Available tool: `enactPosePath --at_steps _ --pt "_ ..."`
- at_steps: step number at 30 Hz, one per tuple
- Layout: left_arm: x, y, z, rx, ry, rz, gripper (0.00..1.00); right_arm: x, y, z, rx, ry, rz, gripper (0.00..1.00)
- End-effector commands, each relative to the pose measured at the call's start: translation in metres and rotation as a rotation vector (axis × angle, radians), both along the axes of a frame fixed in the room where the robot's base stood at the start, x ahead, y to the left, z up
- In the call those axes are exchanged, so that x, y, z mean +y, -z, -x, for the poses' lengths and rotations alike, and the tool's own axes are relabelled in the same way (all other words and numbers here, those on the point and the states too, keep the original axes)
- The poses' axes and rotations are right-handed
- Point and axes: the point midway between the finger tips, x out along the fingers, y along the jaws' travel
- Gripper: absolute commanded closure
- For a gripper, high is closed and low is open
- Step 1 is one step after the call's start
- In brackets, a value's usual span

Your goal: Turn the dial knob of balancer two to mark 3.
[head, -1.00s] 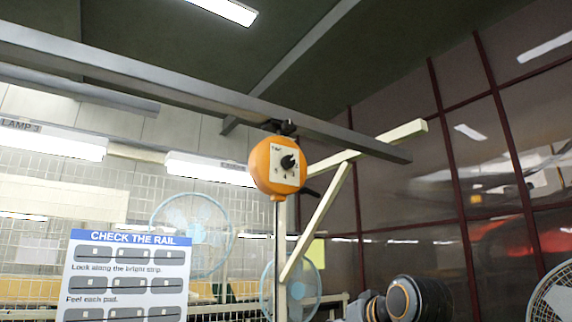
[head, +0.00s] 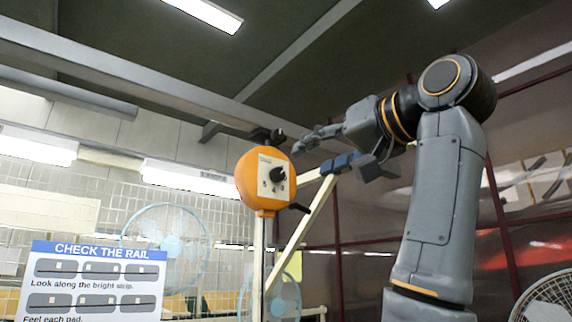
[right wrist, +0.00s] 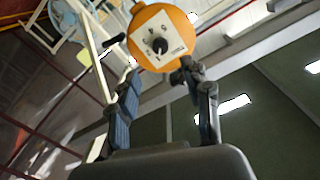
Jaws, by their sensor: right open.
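The balancer (head: 262,190) is a round orange housing hung under a grey overhead rail. Its pale square dial plate carries a black dial knob (head: 278,174). The dial numbers are too small to read surely, and I cannot tell the knob's setting. My right gripper (head: 312,156) is open and empty, to the right of the balancer and apart from it. In the right wrist view, the knob (right wrist: 160,45) shows beyond and between the spread fingers of the right gripper (right wrist: 160,72). My left gripper is not in view.
The grey rail (head: 150,85) runs just above the balancer. A black lever (head: 298,208) sticks out at its lower right, and a pale diagonal brace (head: 305,225) stands behind. A "CHECK THE RAIL" sign (head: 98,250) is at lower left. Blue fans stand behind.

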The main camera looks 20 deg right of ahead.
Motion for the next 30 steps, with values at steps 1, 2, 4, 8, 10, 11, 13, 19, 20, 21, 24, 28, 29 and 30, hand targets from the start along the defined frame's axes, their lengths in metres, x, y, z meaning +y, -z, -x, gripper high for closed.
enactPosePath --at_steps 1,2,4,8,10,11,13,19,20,21,24,28,29,30 --pt "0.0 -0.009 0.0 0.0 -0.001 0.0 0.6 0.005 -0.003 -0.013 0.006 -0.002 0.001 0.52" --pt "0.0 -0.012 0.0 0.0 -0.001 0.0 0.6 0.007 -0.003 -0.019 0.005 -0.003 0.0 0.52" --pt "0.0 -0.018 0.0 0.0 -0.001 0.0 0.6 0.012 -0.003 -0.033 0.005 -0.003 0.0 0.52" --pt "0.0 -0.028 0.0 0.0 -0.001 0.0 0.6 0.019 -0.003 -0.057 0.004 -0.001 -0.001 0.52" --pt "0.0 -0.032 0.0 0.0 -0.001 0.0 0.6 0.022 -0.003 -0.066 0.003 -0.001 0.001 0.52" --pt "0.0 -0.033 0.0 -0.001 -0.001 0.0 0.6 0.024 -0.003 -0.07 0.002 -0.002 0.001 0.52" --pt "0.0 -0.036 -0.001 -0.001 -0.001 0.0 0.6 0.026 -0.002 -0.077 0.003 -0.001 0.001 0.52" --pt "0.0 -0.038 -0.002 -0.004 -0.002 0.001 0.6 0.029 0.0 -0.085 0.001 0.0 0.0 0.52" --pt "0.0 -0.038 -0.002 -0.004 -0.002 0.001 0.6 0.029 0.0 -0.086 0.0 0.0 0.0 0.52" --pt "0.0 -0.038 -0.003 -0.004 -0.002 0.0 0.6 0.029 0.0 -0.086 0.0 0.0 0.0 0.52" --pt "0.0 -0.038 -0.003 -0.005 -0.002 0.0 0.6 0.029 0.0 -0.086 0.0 0.0 0.0 0.52" --pt "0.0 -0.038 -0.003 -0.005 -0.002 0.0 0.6 0.029 0.0 -0.086 0.0 0.0 0.0 0.66" --pt "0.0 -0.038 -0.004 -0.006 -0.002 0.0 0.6 0.029 0.0 -0.086 0.0 0.0 0.0 0.72" --pt "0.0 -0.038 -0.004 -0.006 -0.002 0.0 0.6 0.028 0.0 -0.085 0.0 0.0 0.0 0.8"
